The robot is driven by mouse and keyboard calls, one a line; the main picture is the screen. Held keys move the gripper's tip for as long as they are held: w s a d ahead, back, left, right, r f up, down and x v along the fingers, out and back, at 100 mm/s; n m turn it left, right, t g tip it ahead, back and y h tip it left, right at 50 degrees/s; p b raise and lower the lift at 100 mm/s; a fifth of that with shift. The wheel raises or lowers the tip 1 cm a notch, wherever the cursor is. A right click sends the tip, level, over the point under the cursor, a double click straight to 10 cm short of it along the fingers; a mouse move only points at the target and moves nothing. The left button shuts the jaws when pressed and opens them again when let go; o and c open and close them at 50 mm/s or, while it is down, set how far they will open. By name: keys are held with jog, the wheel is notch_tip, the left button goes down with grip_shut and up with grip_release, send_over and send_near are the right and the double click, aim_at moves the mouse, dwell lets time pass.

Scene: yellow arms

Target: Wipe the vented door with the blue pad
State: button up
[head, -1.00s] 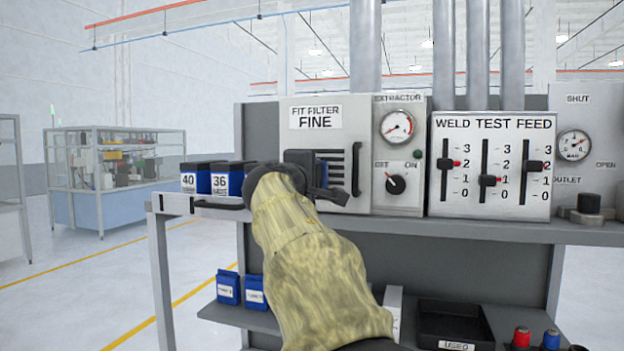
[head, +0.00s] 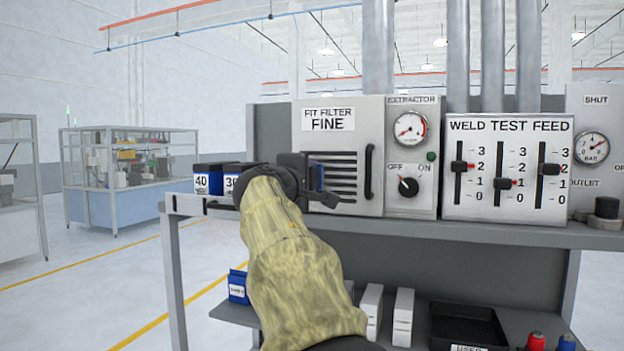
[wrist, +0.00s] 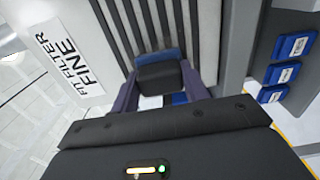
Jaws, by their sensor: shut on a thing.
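The vented door (head: 346,142) is a pale grey panel with dark horizontal slots and a black vertical handle (head: 368,172) at its right. A "FIT FILTER FINE" label is above the slots. My gripper (head: 314,177) is at the left end of the slots. In the wrist view, my gripper (wrist: 160,80) is shut on the black block of the blue pad (wrist: 172,55). The pad's blue edge is over the ends of the slots. I cannot tell whether it touches the door. In the head view, my arm and gripper hide most of the pad.
Blue numbered boxes (head: 208,178) stand on the side shelf left of my gripper. Right of the door are the extractor gauge (head: 410,128) and knob, and the weld test feed sliders (head: 505,184). A black tray (head: 468,325) and white boxes are on the lower shelf.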

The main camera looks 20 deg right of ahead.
jog(key=shift+w+a+p, duration=0.35)
jog(key=shift+w+a, duration=0.2)
jog(key=shift+a, duration=0.2)
jog(key=shift+w+a+p, duration=0.3)
jog(key=shift+w+a, duration=0.25)
jog(key=shift+a, duration=0.15)
jog(key=shift+r, duration=0.1)
jog(key=shift+r+p, duration=0.75)
jog(key=shift+r, duration=0.15)
jog(key=shift+s+d+b, duration=0.55)
jog(key=shift+d, duration=0.25)
jog(key=shift+s+d+b, duration=0.55)
jog(key=shift+d, duration=0.2)
